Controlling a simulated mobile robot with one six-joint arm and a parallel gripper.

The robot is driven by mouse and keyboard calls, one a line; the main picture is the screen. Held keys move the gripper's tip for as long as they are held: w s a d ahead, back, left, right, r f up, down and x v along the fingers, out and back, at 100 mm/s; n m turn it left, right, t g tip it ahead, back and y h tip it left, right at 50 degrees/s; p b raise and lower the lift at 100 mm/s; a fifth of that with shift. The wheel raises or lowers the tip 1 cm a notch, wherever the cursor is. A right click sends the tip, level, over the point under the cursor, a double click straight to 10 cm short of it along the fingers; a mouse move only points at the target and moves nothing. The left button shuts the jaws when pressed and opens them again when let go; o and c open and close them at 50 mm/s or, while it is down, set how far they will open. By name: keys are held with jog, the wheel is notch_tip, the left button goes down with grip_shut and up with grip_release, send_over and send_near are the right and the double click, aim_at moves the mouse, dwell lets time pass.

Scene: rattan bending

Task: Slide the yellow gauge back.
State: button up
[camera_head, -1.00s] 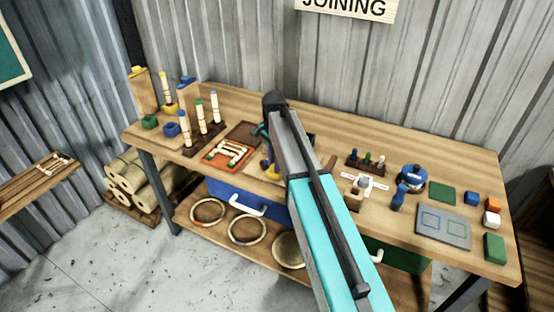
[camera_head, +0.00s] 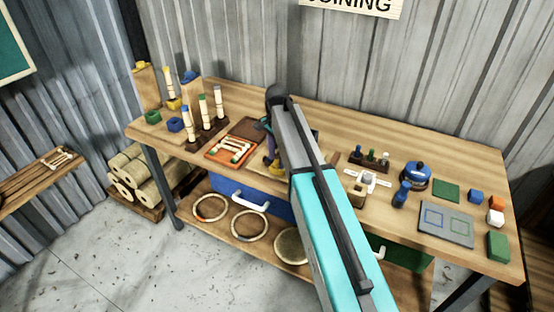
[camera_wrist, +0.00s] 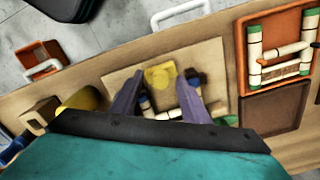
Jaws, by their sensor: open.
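In the wrist view a flat yellow piece (camera_wrist: 160,75), which looks like the yellow gauge, lies on a pale board (camera_wrist: 122,78). My gripper (camera_wrist: 161,84) is open above the board, its two purple fingers either side of the yellow piece's near part. I cannot tell whether they touch it. Blue-ended pale pieces and a dark part show between and beside the fingers. A rounded yellow thing (camera_wrist: 82,99) shows at the left, partly hidden by my gripper's body. In the head view my gripper (camera_head: 270,154) is largely behind my arm, over the middle of the bench.
An orange tray (camera_head: 211,155) with pale rods lies beside the board. Racks of upright rods (camera_head: 208,135) stand at the left. A blue tool (camera_head: 415,172), small blocks and a grey plate (camera_head: 446,224) are at the right. The bench top (camera_head: 320,140) is clear along parts of the back.

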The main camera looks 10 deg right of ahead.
aim_at(277, 162)
notch_tip(277, 162, up, 13)
jog(key=b, duration=0.3)
dwell(0.5)
jog(key=shift+s+f, duration=0.1)
